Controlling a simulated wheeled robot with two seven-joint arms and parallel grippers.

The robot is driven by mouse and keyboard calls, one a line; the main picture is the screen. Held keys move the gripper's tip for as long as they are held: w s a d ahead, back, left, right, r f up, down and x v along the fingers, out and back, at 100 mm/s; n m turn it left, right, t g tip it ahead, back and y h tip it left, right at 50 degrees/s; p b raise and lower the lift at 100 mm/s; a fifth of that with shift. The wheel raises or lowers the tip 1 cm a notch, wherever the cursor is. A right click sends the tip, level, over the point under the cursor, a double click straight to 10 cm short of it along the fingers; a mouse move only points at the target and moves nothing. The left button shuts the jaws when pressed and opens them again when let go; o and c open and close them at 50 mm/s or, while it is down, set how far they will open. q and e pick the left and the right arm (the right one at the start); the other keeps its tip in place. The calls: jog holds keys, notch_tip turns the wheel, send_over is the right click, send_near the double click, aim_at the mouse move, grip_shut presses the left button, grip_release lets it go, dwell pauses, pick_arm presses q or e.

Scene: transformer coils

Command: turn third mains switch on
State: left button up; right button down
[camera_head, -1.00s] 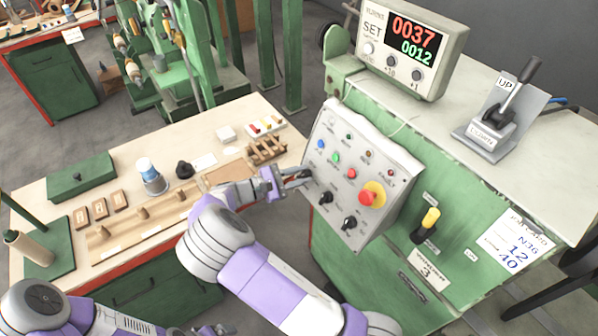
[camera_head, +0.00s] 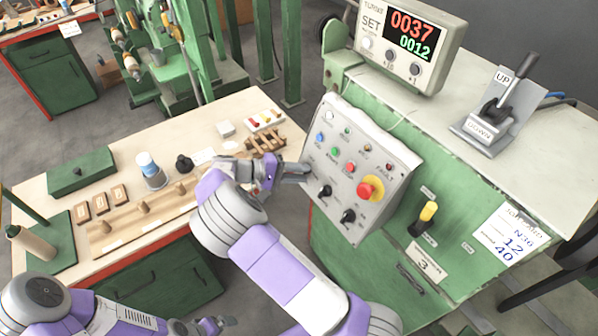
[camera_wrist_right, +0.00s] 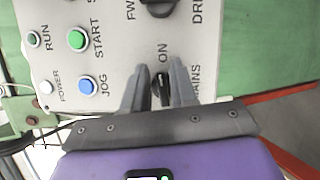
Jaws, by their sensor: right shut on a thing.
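The grey control panel (camera_head: 385,153) leans on the front of the green machine. The black mains switch (camera_wrist_right: 161,88) sits between the two grey fingers of my right gripper (camera_wrist_right: 158,72) in the right wrist view. The MAINS label beside it is partly covered. The ON label (camera_wrist_right: 163,53) is just past its tip, and the visible part of the knob lies roughly toward it. In the head view my right gripper (camera_head: 307,173) is at the panel's left edge, hiding the switch. My left gripper (camera_head: 212,325) is low at the bottom edge; its fingers are unclear.
Two other black knobs (camera_head: 348,216) and a red emergency button (camera_head: 366,189) on yellow are close by on the panel. Blue, green and red buttons are above. A yellow-tipped lever (camera_head: 428,212) is to the right. The wooden bench (camera_head: 228,110) is on the left.

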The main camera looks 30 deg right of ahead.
jog(key=shift+w+a+f+m+y, duration=0.15)
jog(key=shift+m+y, duration=0.15)
jog(key=shift+m, duration=0.3)
jog(key=c, duration=1.2)
grip_release()
jog(key=shift+w, duration=0.1)
jog(key=p+v, duration=0.1)
jog(key=v, duration=0.6)
jog(key=shift+a, duration=0.15)
